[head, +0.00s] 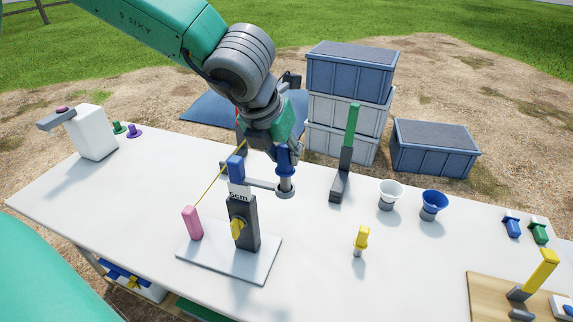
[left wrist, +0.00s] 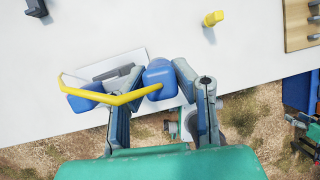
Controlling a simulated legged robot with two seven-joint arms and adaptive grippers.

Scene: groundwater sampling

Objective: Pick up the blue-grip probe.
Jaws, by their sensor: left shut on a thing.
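My left gripper (head: 272,148) comes down over the stand on the white table and is shut on the blue-grip probe (head: 285,163). The probe stands upright, its grey lower end at a ring on a side arm of the stand; I cannot tell whether it is seated there. In the left wrist view the blue grip (left wrist: 158,74) shows between the fingers. The dark post (head: 246,224), with a "5cm" label, a yellow knob and a blue top (head: 236,167), stands on a pale base plate (head: 222,262). My right gripper is not in view.
A yellow line runs close to my gripper from a pink block (head: 192,223). A green-handled piece (head: 351,135), two cups (head: 390,194) and a yellow-topped piece (head: 361,238) stand to the right. Stacked crates (head: 350,72) stand behind the table. The front middle of the table is clear.

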